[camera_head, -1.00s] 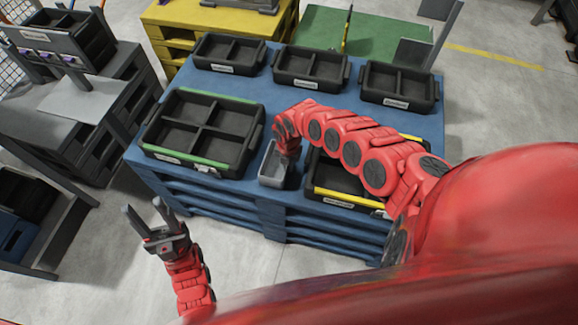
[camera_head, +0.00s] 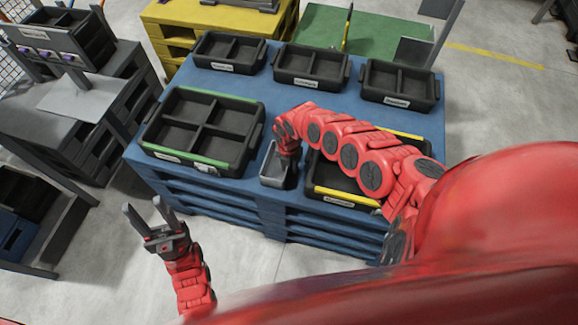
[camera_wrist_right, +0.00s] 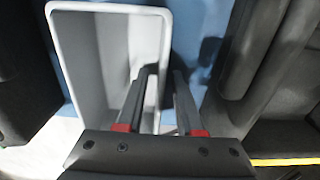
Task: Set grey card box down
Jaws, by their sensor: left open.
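The grey card box (camera_head: 272,177) is an open-topped, light grey bin. It stands on the blue pallet table near its front edge, between two black crates. In the right wrist view the box (camera_wrist_right: 75,70) shows its empty inside. My right gripper (camera_wrist_right: 165,72) reaches down at its right wall, one finger inside the box and one outside. A gap shows between the outer finger and the wall, so the fingers look open around it. In the head view my right wrist hides part of the box. My left gripper (camera_head: 148,212) is open and empty, in front of the table.
A black four-compartment crate (camera_head: 235,160) with green edges stands left of the box. A black crate with yellow edges (camera_head: 345,197) stands to its right, partly under my right arm. Three smaller black trays line the back of the blue table (camera_head: 270,95); its middle is clear.

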